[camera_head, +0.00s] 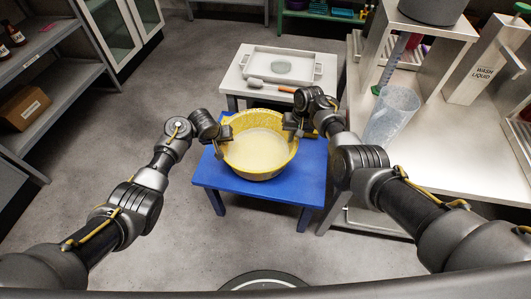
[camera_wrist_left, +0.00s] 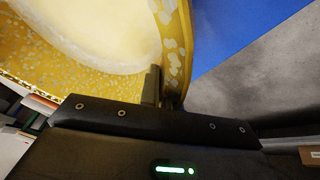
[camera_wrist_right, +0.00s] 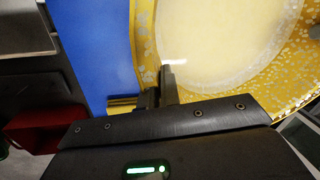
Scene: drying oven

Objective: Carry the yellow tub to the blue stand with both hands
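The yellow tub (camera_head: 285,158), speckled white and holding a pale cream filling, is upright at the blue stand (camera_head: 204,171). It is on the stand's top or just above it; I cannot tell which. My left gripper (camera_head: 222,139) is at the tub's left rim, shut on the wall, with one finger inside, as the left wrist view (camera_wrist_left: 158,88) shows. My right gripper (camera_head: 294,126) is shut on the rim at the right side, a finger on each side of the wall in the right wrist view (camera_wrist_right: 159,88). The tub's underside is hidden.
A white table (camera_head: 236,78) behind the stand bears a grey tray (camera_head: 318,68) and a brown-handled tool (camera_head: 270,86). A steel bench (camera_head: 440,150) with a clear measuring jug (camera_head: 392,112) stands close on the right. Shelving (camera_head: 75,75) stands at left. The floor left of the stand is clear.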

